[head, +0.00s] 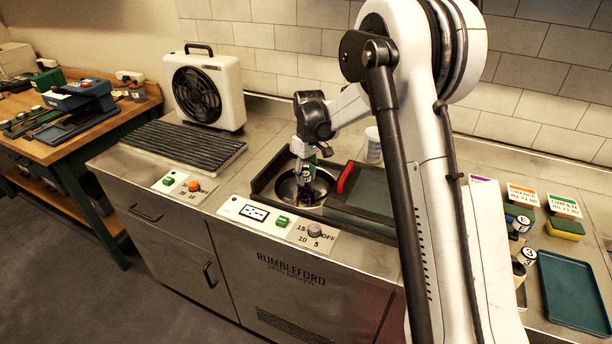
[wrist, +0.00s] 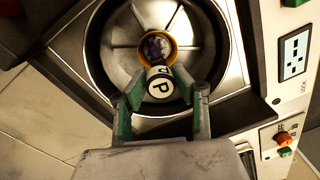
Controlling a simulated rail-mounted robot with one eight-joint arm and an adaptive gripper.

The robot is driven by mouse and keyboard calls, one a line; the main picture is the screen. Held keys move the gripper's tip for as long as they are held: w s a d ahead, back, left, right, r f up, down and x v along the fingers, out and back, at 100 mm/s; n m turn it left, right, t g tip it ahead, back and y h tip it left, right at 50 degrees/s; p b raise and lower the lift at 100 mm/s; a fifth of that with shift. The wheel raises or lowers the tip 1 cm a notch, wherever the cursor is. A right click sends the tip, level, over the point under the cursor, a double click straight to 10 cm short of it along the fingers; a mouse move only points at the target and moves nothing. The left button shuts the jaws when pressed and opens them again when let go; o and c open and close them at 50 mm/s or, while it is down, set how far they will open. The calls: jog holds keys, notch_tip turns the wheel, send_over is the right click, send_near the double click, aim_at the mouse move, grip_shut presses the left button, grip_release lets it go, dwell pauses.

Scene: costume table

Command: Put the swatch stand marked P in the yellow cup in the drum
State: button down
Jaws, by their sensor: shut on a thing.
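The swatch stand marked P (wrist: 162,87) has a round white label with a black ring. My gripper (wrist: 165,98), with green-lined fingers, is shut around it. The yellow cup (wrist: 171,61), with something dark and purple inside, shows just beyond the label. The drum (wrist: 205,28) is a round steel bowl with thin vanes, and the stand and cup show against its floor. I cannot tell whether the cup touches the floor. In the head view my gripper (head: 304,168) points down into the drum (head: 284,190), hiding part of it.
A dark lid with a red handle (head: 346,177) lies right of the drum. A white cup (head: 373,146) stands behind. Knob panels (head: 281,221) line the counter front. At right are stands marked E (head: 522,223) and 3 (head: 527,256), sponges and a blue tray (head: 573,290).

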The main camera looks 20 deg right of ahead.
jog(key=shift+f, duration=0.15)
jog(key=c, duration=0.9)
grip_release()
jog(key=shift+r+p, duration=1.15)
jog(key=shift+r, duration=2.4)
jog(key=shift+r, duration=0.1)
